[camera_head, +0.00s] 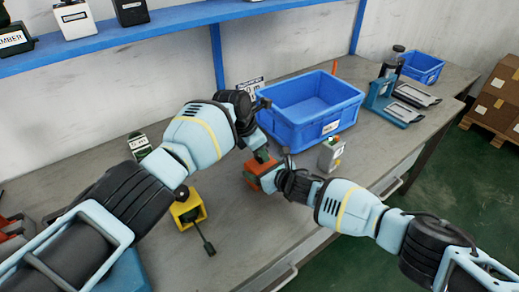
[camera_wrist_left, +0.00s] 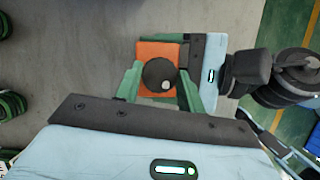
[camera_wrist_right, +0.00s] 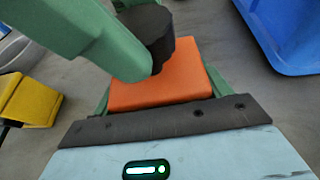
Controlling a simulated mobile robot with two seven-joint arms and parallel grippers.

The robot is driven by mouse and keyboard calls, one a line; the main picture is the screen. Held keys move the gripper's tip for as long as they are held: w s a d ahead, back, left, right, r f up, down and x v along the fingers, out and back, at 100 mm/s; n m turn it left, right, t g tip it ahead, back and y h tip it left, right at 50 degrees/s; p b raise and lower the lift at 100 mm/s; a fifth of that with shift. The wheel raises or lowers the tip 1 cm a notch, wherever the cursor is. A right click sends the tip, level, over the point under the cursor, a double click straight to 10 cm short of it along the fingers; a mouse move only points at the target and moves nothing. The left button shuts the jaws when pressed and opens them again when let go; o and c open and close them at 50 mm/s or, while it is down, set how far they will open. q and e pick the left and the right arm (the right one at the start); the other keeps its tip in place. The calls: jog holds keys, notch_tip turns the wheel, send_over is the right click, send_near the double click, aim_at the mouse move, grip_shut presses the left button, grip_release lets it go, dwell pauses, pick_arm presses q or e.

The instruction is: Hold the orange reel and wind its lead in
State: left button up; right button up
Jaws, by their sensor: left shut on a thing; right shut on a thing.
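The orange reel (camera_head: 255,181) is near the middle of the bench, in front of the blue bin. It also shows in the left wrist view (camera_wrist_left: 152,50) and the right wrist view (camera_wrist_right: 165,88). My right gripper (camera_head: 270,178) is shut on the orange body from the right side. A black round knob (camera_wrist_left: 159,73) sits on top of the reel; it also shows in the right wrist view (camera_wrist_right: 148,32). My left gripper (camera_head: 262,156) is above the reel, its green fingers shut around the knob. I cannot make out the reel's lead.
A blue bin (camera_head: 290,127) stands just behind the grippers. A yellow housing (camera_head: 186,211) with a black lead lies to the left. A small grey-white device (camera_head: 329,155) stands to the right. A blue fixture (camera_head: 386,112) is at the far right.

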dwell(0.3)
pick_arm(q)
jog(key=o, duration=1)
jog(key=shift+r, duration=0.1)
jog(key=v, duration=1.1)
jog(key=shift+a+r, duration=0.25)
jog(key=shift+r, duration=0.1)
